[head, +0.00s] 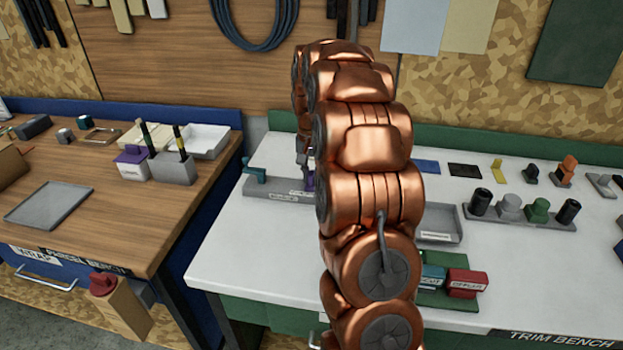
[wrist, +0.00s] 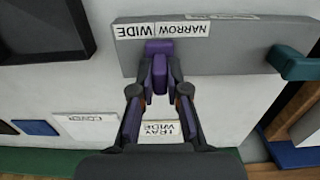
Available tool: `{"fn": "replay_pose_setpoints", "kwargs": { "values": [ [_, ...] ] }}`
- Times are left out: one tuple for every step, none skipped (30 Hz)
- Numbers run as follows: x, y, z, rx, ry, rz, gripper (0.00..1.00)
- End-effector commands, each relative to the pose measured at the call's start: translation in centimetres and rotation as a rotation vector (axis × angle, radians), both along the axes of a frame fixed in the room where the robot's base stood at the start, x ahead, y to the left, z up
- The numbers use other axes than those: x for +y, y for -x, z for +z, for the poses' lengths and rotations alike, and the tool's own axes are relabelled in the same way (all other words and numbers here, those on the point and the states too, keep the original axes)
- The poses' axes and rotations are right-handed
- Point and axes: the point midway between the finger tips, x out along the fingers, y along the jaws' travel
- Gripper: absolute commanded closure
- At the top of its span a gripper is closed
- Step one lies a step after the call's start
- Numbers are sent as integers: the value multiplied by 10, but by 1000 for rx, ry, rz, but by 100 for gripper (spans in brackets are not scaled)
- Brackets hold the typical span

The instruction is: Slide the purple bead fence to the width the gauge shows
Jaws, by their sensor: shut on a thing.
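The purple bead fence (wrist: 159,47) stands on a grey rail block (wrist: 225,55) in the wrist view. The block carries upside-down NARROW (wrist: 213,28) and WIDE (wrist: 155,30) labels; the fence is by the WIDE label. My gripper (wrist: 160,88) is shut on the fence's purple upright part, one finger each side. In the head view the rail (head: 283,190) sits at the white bench's left, with a bit of purple fence (head: 309,183) showing; my arm hides most of it.
A teal block (wrist: 298,62) sits at the rail's right end in the wrist view. A dark tray (wrist: 45,30) lies at upper left. In the head view, a grey holder with several pegs (head: 520,220) and a red block (head: 466,283) stand right of my arm.

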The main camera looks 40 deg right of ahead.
Motion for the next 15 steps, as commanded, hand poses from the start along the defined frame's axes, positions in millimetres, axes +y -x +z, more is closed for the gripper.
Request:
{"fn": "replay_pose_setpoints", "kwargs": {
  "values": [
    [1, -1, 0, -1, -1, 1, 100],
    [2, -2, 0, -1, -1, 1, 100],
    [3, -3, 0, -1, -1, 1, 100],
    [4, -4, 0, -1, -1, 1, 100],
    [4, -4, 0, -1, -1, 1, 100],
    [5, -6, 0, -1, -1, 1, 100],
    [6, -6, 0, -1, -1, 1, 100],
    [7, -7, 0, -1, -1, 1, 100],
    [7, -8, 0, -1, -1, 1, 100],
    [8, -9, 0, -1, -1, 1, 100],
    [9, -9, 0, -1, -1, 1, 100],
    [10, -10, 0, -1, -1, 1, 100],
    [10, -11, 0, -1, -1, 1, 100],
    [11, -12, 0, -1, -1, 1, 100],
    [12, -13, 0, -1, -1, 1, 100]
  ]
}}
